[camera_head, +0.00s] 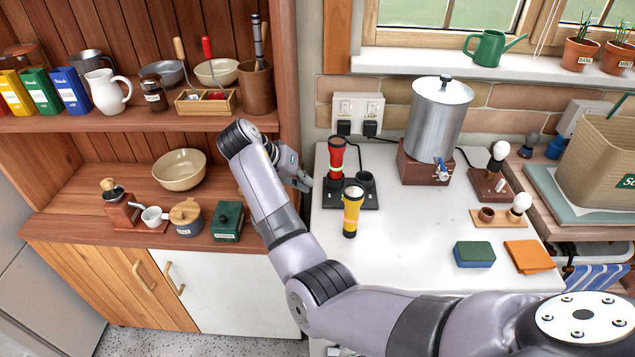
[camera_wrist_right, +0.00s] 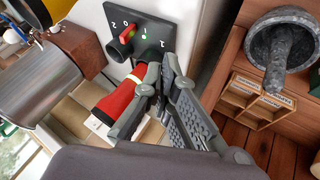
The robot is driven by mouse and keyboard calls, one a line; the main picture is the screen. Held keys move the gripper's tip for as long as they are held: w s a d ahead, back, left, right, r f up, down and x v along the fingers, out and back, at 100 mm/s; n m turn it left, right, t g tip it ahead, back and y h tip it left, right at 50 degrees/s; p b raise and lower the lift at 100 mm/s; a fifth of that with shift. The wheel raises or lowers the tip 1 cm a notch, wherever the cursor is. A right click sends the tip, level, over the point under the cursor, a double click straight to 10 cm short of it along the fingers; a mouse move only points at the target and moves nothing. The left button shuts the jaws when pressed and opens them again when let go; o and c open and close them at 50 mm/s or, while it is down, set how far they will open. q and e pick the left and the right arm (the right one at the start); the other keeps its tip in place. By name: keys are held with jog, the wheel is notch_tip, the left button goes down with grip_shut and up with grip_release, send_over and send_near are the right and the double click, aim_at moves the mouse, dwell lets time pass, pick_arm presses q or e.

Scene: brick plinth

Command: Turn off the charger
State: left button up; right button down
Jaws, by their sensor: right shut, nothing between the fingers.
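The charger (camera_head: 372,195) is a black base at the left of the white worktop. A red torch (camera_head: 336,158) stands in its back left, and an empty round cup shows beside it. A yellow torch (camera_head: 351,212) is at its front. My right gripper (camera_head: 304,184) is just left of the charger, shut and empty. In the right wrist view, the charger's dark panel (camera_wrist_right: 157,32) has white marks, a green mark and a red-edged knob or switch (camera_wrist_right: 128,38). The gripper's fingertips (camera_wrist_right: 158,75) overlap the red torch (camera_wrist_right: 122,95) there; contact cannot be told. My left gripper is not in view.
A steel urn (camera_head: 438,115) stands on a wooden base behind right. A wall socket (camera_head: 357,110) with two black plugs is behind the charger. A wooden shelf unit (camera_head: 60,200) with bowls and a green box (camera_head: 227,220) is at left. The worktop's front middle is clear.

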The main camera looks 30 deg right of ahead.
jog(key=p+x, duration=0.1)
jog(key=x, duration=0.7)
jog(key=shift+d+f, duration=0.15)
jog(key=shift+f, duration=0.1)
jog(key=shift+s+d+r+p, duration=0.15)
jog(key=shift+s+d+p, duration=0.15)
jog(key=shift+d+p, duration=0.25)
jog(key=shift+s+d+r+p, duration=0.15)
jog(key=shift+s+d+p, duration=0.15)
jog(key=shift+d+p, duration=0.2)
jog(key=shift+s+d, duration=0.45)
jog(key=shift+d, duration=0.1)
jog(key=d+r+y+p, duration=0.1)
jog(key=p, duration=0.3)
jog(key=shift+s+d+r+t, duration=0.1)
jog(key=shift+s+t, duration=0.2)
jog(key=shift+s, duration=0.05)
jog(key=shift+f+y, duration=0.3)
jog(key=shift+f, duration=0.05)
